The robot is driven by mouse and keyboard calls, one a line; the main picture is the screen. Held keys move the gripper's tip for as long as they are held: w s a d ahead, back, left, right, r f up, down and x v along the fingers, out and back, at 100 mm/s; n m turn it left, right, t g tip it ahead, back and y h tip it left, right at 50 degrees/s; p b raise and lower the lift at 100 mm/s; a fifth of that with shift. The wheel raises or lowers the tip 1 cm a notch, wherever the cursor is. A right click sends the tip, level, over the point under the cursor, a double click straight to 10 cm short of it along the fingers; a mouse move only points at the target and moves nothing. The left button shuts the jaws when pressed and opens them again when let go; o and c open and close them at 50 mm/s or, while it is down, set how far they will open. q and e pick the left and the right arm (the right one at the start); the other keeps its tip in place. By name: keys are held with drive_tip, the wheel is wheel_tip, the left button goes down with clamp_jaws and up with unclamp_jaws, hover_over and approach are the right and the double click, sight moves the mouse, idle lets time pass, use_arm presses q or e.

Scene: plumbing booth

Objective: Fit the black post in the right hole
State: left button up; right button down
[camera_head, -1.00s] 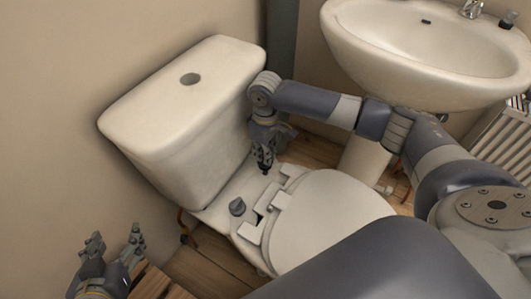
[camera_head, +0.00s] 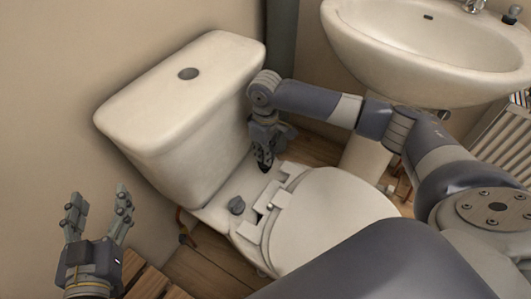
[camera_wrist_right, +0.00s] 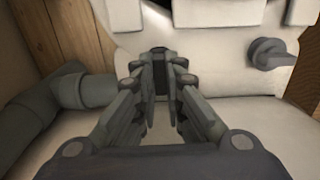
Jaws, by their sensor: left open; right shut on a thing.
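My right gripper (camera_head: 264,163) is shut on the black post, pointing down at the back ledge of the toilet bowl, right of the seat hinge side. The black post (camera_wrist_right: 160,70) shows between the fingertips in the right wrist view. Its lower end and the right hole are hidden, so I cannot tell whether it is in the hole. A grey knob-like fitting (camera_head: 237,205) stands on the ledge at the left; it also shows in the right wrist view (camera_wrist_right: 272,53). My left gripper (camera_head: 97,212) is open and empty, raised at the lower left.
The cistern (camera_head: 185,125) rises close behind the ledge. The white seat and lid (camera_head: 330,215) lie in front. A basin (camera_head: 430,60) hangs at the upper right. A slatted wooden thing (camera_head: 150,280) is below my left gripper.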

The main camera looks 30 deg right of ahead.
drive_tip(key=shift+f+p, duration=0.45)
drive_tip(key=shift+p, duration=0.15)
use_arm(q)
wheel_tip(320, 180, down, 6)
drive_tip(key=s+a+g+y, duration=0.1)
drive_tip(key=s+g, duration=0.1)
drive_tip(key=g, duration=0.1)
drive_tip(key=shift+a, duration=0.2)
use_arm(e)
drive_tip(key=shift+f, duration=0.85)
use_arm(q)
drive_tip(key=shift+s+r, duration=0.1)
drive_tip(key=shift+s+a+f+g+y+p, duration=0.2)
drive_tip(key=shift+s+f+g, duration=0.15)
drive_tip(key=shift+f+g, duration=0.15)
drive_tip(key=shift+s+a+f+g+y+p, duration=0.1)
drive_tip(key=shift+s+a+f+g+p, duration=0.05)
drive_tip(key=shift+s+f+g, duration=0.35)
drive_tip(key=shift+s+a+f, duration=0.15)
drive_tip(key=shift+s+f, duration=0.05)
drive_tip(key=shift+f, duration=0.2)
drive_tip(key=shift+s+f+g, duration=0.15)
drive_tip(key=shift+f+g, duration=0.05)
drive_tip(key=shift+g, duration=0.1)
drive_tip(key=shift+s+a+f+g+p, duration=0.2)
drive_tip(key=shift+s+f+g+p, duration=0.1)
drive_tip(key=shift+s+f, duration=0.05)
use_arm(e)
drive_tip(key=shift+f, duration=0.1)
